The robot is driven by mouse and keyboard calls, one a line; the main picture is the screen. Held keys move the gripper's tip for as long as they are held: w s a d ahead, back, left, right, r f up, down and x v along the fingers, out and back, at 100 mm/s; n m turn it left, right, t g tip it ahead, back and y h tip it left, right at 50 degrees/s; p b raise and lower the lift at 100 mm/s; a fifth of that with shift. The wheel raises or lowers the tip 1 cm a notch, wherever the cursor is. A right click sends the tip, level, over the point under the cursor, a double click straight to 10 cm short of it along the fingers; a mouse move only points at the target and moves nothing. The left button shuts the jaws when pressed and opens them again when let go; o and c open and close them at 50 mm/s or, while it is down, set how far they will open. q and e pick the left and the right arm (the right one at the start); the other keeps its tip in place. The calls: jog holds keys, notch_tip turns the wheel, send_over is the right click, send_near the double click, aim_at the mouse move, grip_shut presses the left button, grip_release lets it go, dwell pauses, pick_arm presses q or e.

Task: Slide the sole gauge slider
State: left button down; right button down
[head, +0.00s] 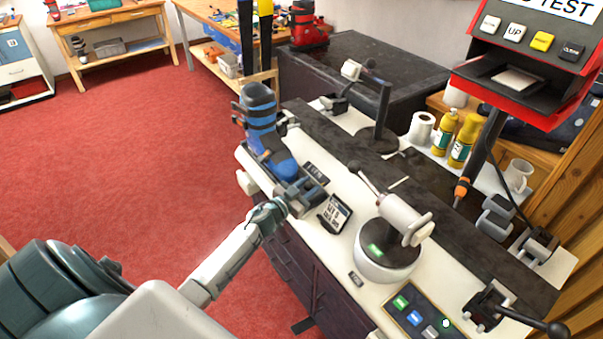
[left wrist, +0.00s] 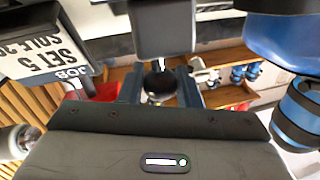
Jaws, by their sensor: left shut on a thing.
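The sole gauge (head: 300,193) is a dark grey block fixture near the bench's left edge, beside the toe of a blue ski boot (head: 262,125). My left gripper (head: 277,206) reaches it from the front left. In the left wrist view the gripper (left wrist: 160,86) is shut on a round dark knob (left wrist: 158,82), which appears to belong to the slider. A grey block (left wrist: 162,28) sits just beyond the knob. In the head view the gripper hides the knob. The boot also shows in the left wrist view (left wrist: 292,45). My right gripper is not in view.
A job card (head: 336,213) stands close right of the gauge; its text also shows in the left wrist view (left wrist: 40,45). A white round-based device (head: 385,262), a button panel (head: 422,312) and a lever clamp (head: 490,308) lie farther right. Red floor is free at left.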

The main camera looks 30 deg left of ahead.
pick_arm(q)
jog(key=shift+d, duration=0.15)
jog(key=shift+s+f, duration=0.1)
jog(key=shift+f, duration=0.15)
jog(key=c, duration=1.3)
grip_release()
jog(key=shift+o, duration=1)
jog(key=shift+r, duration=0.1)
jog(key=shift+d+r, duration=0.1)
jog(key=shift+s+a, duration=0.25)
jog(key=shift+s, duration=0.35)
jog(key=s+a+b, duration=0.1)
jog(key=s+b, duration=0.3)
jog(key=s, duration=0.5)
jog(key=shift+s+a, duration=0.25)
